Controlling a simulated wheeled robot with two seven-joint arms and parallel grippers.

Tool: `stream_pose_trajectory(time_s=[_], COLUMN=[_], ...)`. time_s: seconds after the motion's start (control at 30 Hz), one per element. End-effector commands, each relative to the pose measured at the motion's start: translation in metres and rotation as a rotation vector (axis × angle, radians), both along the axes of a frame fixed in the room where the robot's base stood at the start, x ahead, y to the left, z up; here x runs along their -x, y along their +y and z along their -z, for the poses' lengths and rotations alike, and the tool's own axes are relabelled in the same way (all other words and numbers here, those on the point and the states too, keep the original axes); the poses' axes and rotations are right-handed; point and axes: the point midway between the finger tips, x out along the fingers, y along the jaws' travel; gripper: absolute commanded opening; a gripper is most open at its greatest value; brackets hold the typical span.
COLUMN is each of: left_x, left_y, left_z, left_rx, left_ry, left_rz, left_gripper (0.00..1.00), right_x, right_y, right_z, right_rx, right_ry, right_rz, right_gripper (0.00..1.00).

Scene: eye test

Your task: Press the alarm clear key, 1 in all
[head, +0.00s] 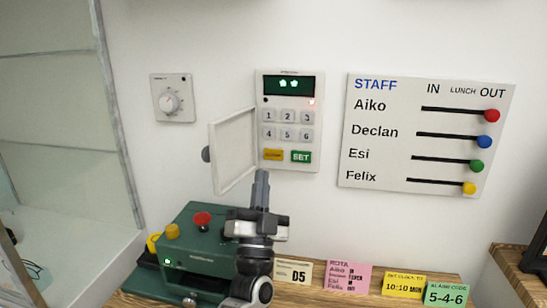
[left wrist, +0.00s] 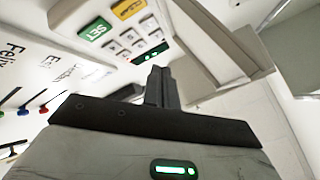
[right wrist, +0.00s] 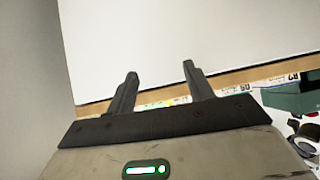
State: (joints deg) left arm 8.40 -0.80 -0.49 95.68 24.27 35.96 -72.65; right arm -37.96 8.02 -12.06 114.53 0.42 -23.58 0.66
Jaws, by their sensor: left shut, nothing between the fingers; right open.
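The keypad panel (head: 289,165) hangs on the wall with its white cover door (head: 233,150) swung open to the left. It has numbered keys, a yellow key (head: 273,155) at bottom left whose label is too small to read surely, and a green SET key (head: 301,157). The yellow key also shows in the left wrist view (left wrist: 128,8). My left gripper (head: 261,173) is shut and empty, pointing up just below the yellow key; I cannot tell the gap to the panel. My right gripper (right wrist: 160,75) is open and empty, outside the head view.
A dial (head: 170,99) is left of the panel and a STAFF board (head: 425,140) right. A green machine (head: 190,240) with a red knob stands below. Cards, including a green alarm code card (head: 446,294), line the wooden shelf. A glass cabinet (head: 60,120) is far left.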

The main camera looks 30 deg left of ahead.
Motion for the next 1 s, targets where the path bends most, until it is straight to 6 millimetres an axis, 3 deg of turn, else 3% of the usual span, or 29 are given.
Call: stream_pose_trajectory(time_s=[0.2,0.5,1.0], left_x=[-0.031,-0.064,-0.073], left_y=[0.008,0.017,0.019], left_z=[0.004,0.002,0.0], left_rx=[-0.002,-0.001,-0.001], left_ry=[-0.003,-0.001,0.0], left_rz=[-0.001,-0.001,-0.001], left_gripper=[0.0,0.0,0.0], right_x=[-0.004,-0.009,-0.005], right_y=[0.002,0.004,0.007], right_z=[0.012,0.015,0.013], right_rx=[-0.007,-0.018,-0.033], right_ry=[-0.015,-0.032,-0.031], right_rz=[-0.006,-0.014,-0.009], right_gripper=[0.52,0.52,0.52])
